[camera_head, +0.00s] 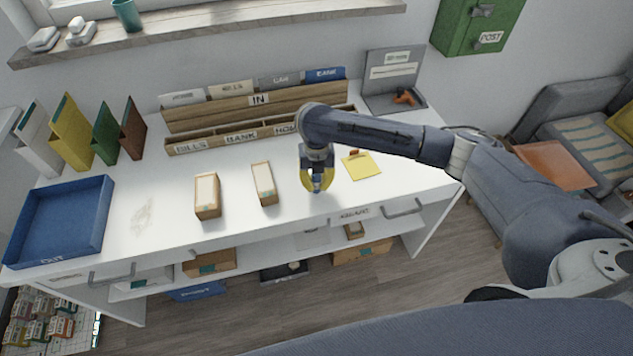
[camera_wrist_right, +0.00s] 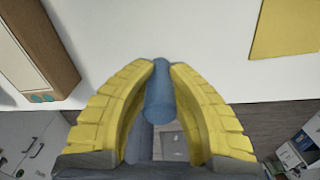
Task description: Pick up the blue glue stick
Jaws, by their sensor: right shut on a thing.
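The blue glue stick (camera_wrist_right: 160,98) is between the yellow fingers of my right gripper (camera_wrist_right: 162,75) in the right wrist view. The fingertips are closed against its sides. In the head view my right gripper (camera_head: 317,186) points down over the front part of the white desk, and a small bit of blue shows between its fingertips. I cannot tell whether the glue stick touches the desk. My left gripper is not in view.
Two wooden boxes (camera_head: 207,196) (camera_head: 264,183) stand left of the gripper on the desk (camera_head: 170,235). A yellow paper (camera_head: 361,166) lies to its right. A blue tray (camera_head: 62,218) is at the far left. Wooden sorters (camera_head: 258,99) line the back.

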